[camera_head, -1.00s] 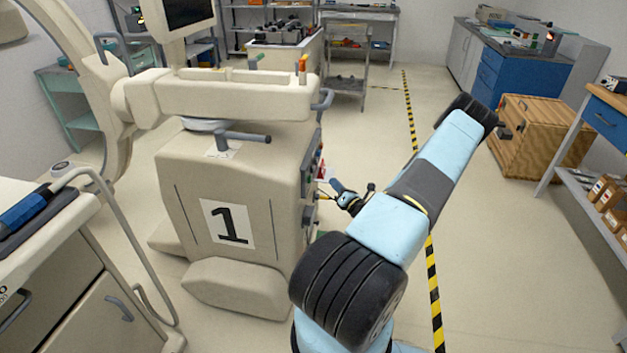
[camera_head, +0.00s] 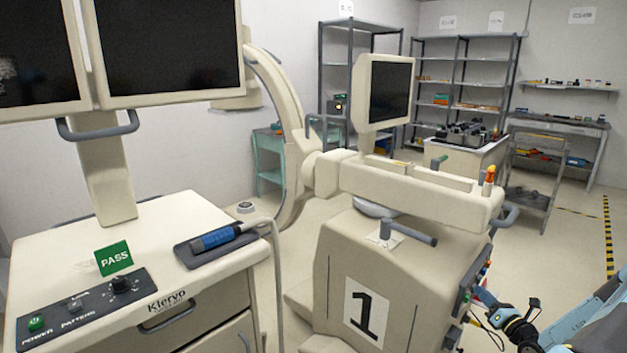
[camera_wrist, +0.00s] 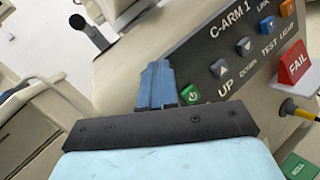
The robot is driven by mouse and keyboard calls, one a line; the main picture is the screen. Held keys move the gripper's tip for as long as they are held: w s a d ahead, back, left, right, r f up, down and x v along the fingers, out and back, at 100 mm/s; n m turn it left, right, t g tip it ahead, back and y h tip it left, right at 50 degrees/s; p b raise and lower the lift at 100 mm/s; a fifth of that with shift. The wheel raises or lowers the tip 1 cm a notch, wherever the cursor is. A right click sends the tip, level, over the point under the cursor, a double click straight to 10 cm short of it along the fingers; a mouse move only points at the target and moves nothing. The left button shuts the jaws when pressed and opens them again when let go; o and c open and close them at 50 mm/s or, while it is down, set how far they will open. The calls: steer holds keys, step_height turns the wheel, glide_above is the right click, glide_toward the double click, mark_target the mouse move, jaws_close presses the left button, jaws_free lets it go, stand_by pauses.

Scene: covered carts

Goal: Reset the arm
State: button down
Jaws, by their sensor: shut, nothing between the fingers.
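My gripper (camera_wrist: 155,88) is shut and empty, its blue fingers together in the wrist view. It is close in front of the C-ARM 1 control panel (camera_wrist: 240,60), beside a green power button (camera_wrist: 190,95); I cannot tell whether it touches. In the head view my gripper (camera_head: 484,297) is at the right side of the beige C-arm unit marked 1 (camera_head: 345,265). Most of my arm is out of that view at the lower right. A red FAIL sign (camera_wrist: 294,62) stands at the panel's right.
A beige cart (camera_head: 190,285) with two monitors, a green PASS sign (camera_head: 114,258) and a blue handheld probe (camera_head: 215,238) stands at the left. Shelves (camera_head: 460,75) and a grey trolley (camera_head: 533,185) stand behind. Floor shows at the right, with striped tape (camera_head: 608,235).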

steer(key=a+r+n+g+y, duration=0.1)
steer(key=a+r+n+y, duration=0.1)
steer(key=a, duration=0.1)
steer(key=w+a+r+n+g+y, duration=0.1)
steer(key=a+r+n+y, duration=0.1)
steer(key=a+r+n, duration=0.1)
steer(key=w+a+r+n+g+y, duration=0.1)
steer(key=a+r+n+g+y, duration=0.1)
steer(key=r, duration=0.1)
steer(key=shift+a+r+n, duration=0.1)
steer(key=shift+a+n, duration=0.2)
steer(key=shift+a, duration=0.1)
steer(key=s+a+r+n+g, duration=0.3)
steer(key=a+r+n+g, duration=0.35)
steer(key=a, duration=0.35)
steer(key=s+a+r+n+g, duration=0.3)
steer(key=a+r+n+g, duration=0.2)
steer(key=a+r+n, duration=0.35)
steer(key=s+a+r+n+t+h, duration=0.1)
steer(key=s+a+r+n+h, duration=0.2)
steer(key=s, duration=0.8)
steer(key=s+a+r+n+t+h, duration=0.1)
steer(key=s+a+r+n+h, duration=0.3)
steer(key=s+r+n+h, duration=0.3)
steer(key=s+r+n, duration=0.3)
steer(key=r+n, duration=0.2)
steer(key=r, duration=0.2)
steer(key=shift+s+a, duration=0.25)
steer(key=shift+s, duration=0.15)
